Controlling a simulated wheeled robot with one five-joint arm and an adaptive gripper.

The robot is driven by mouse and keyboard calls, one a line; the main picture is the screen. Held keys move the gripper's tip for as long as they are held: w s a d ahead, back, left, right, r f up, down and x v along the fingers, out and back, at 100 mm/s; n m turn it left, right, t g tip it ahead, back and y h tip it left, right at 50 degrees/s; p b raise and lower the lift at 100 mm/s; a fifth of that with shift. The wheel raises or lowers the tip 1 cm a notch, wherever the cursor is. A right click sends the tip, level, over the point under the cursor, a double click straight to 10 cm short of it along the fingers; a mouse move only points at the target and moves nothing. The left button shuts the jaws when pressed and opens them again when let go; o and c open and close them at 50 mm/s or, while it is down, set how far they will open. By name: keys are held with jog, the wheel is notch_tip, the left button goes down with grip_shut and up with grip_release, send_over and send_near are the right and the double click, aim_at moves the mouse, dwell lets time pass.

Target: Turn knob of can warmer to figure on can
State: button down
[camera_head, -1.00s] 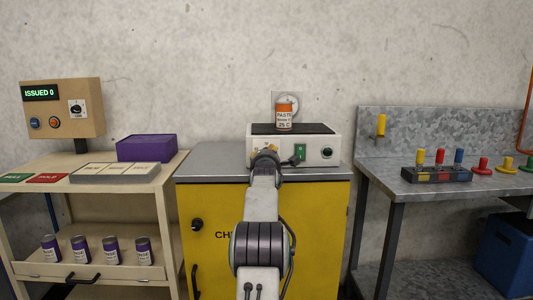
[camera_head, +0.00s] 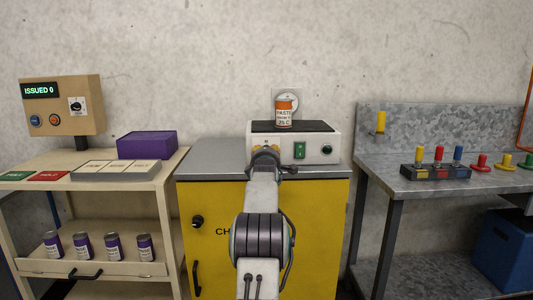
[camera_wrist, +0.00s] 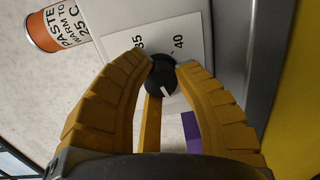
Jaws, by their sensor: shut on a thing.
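The can warmer (camera_head: 313,153), a white box with a dark top, stands on a grey-topped yellow cabinet. An orange-and-white can (camera_head: 284,117) is upright on it. In the wrist view the can (camera_wrist: 70,25) reads "PASTE WARM TO 25 C". The black knob (camera_wrist: 160,76) has a white mark pointing to the lower right of that view, away from the visible figures 35 and 40. Other dial figures are hidden behind my fingers. My gripper (camera_wrist: 163,68) is shut on the knob, with a yellow finger on each side. In the head view my arm hides the knob.
A green switch (camera_head: 299,150) and a small black socket-like part (camera_head: 326,149) sit right of my gripper on the warmer's front. A shelf unit (camera_head: 150,178) with purple cans stands left. A metal bench (camera_head: 400,183) with coloured pegs stands right.

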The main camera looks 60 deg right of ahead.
jog(key=shift+r, duration=0.1)
jog(key=c, duration=0.9)
grip_release()
jog(key=shift+a, duration=0.1)
jog(key=shift+v, duration=5.85)
